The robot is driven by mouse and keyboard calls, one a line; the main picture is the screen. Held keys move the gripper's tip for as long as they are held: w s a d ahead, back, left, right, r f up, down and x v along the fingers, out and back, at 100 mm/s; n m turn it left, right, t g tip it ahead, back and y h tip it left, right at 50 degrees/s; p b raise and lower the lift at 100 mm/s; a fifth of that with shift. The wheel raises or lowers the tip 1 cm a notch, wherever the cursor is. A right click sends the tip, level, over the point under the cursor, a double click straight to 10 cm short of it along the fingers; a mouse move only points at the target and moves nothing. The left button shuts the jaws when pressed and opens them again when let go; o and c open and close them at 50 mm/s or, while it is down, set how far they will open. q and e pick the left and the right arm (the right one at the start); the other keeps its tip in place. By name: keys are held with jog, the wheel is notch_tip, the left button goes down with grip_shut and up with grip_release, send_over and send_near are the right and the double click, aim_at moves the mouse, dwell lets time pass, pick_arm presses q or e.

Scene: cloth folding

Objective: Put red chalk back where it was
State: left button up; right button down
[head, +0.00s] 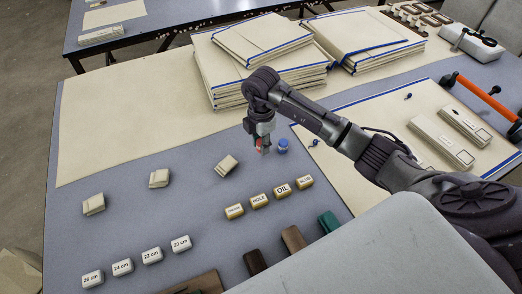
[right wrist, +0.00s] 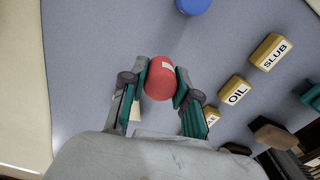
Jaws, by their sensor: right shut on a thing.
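The red chalk (right wrist: 159,80) is a short red cylinder with a pale label, between the two teal-lined fingers of my right gripper (right wrist: 160,88) in the right wrist view. In the head view my right gripper (head: 262,144) points down just left of the blue chalk, and a bit of the red chalk (head: 259,143) shows at its tips. I cannot tell whether the chalk touches the table. The blue chalk (head: 283,146) stands upright on the grey table; it also shows at the top of the right wrist view (right wrist: 193,5). My left gripper is out of view.
Yellow labelled blocks (head: 282,191) stand in front of the gripper. White size blocks (head: 152,256) and beige pieces (head: 159,178) lie to the left. Stacks of folded cloth (head: 262,72) stand behind. Bare grey table (head: 195,210) lies between the rows.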

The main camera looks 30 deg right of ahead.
aim_at(261, 158)
jog(key=shift+w+f, duration=0.1)
jog(key=shift+f, duration=1.95)
jog(key=c, duration=0.9)
grip_release()
jog(key=shift+f, duration=0.15)
jog(key=shift+o, duration=0.2)
notch_tip(261, 158, up, 12)
jog(key=shift+r, duration=0.2)
